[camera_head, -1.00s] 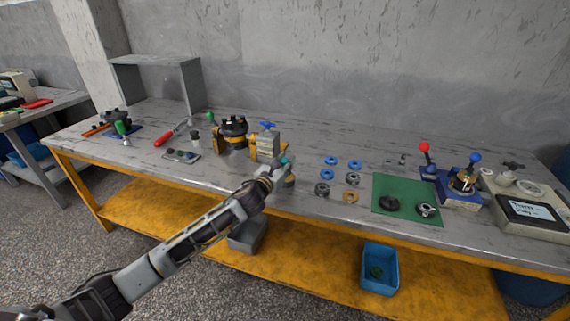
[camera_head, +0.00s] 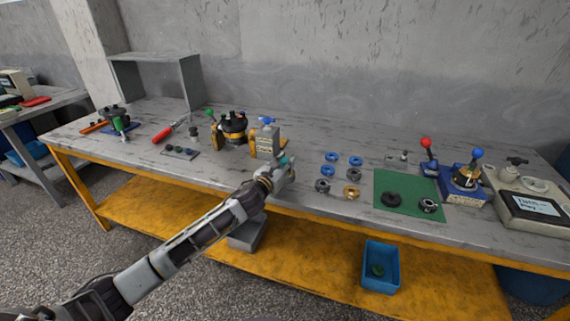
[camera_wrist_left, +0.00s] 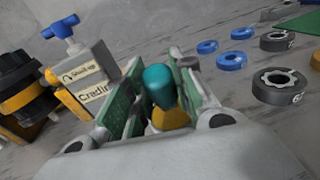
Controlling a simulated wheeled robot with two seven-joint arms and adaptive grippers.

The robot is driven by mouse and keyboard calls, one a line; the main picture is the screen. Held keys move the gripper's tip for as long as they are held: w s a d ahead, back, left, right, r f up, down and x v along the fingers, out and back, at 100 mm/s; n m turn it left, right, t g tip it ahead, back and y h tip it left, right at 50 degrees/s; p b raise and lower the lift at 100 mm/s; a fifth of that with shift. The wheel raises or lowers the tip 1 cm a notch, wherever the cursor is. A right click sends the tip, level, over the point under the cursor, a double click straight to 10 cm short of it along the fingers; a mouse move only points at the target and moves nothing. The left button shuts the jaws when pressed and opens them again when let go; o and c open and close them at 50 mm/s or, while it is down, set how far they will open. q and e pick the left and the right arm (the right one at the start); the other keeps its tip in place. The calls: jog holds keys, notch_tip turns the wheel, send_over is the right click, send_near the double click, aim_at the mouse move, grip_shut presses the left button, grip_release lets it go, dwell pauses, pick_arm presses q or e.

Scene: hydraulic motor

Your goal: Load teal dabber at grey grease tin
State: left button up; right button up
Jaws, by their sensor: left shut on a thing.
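The teal dabber (camera_wrist_left: 159,86) stands between the green-padded fingers of my left gripper (camera_wrist_left: 160,95). My left gripper is shut on it. In the head view, my left gripper (camera_head: 280,174) is over the front part of the bench, with a bit of the teal dabber (camera_head: 284,160) showing at its tip. A yellow-orange surface (camera_wrist_left: 170,118) shows just below the dabber between the fingers. It may be the grease in the tin, but the tin's grey body is hidden, and I cannot tell whether the dabber touches it. My right gripper is in neither view.
A grey block with a blue tap handle (camera_head: 267,140) stands just behind my left gripper, beside a black and yellow motor (camera_head: 233,127). Blue and metal rings (camera_head: 331,171) lie to the right, then a green mat (camera_head: 408,188). A blue bin (camera_head: 381,268) is on the lower shelf.

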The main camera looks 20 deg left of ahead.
pick_arm(q)
jog(key=shift+f, duration=0.1)
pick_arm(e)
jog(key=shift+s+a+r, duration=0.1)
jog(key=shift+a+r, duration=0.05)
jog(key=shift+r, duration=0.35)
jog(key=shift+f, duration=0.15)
pick_arm(q)
jog(key=shift+f+b, duration=0.35)
jog(key=shift+f, duration=0.25)
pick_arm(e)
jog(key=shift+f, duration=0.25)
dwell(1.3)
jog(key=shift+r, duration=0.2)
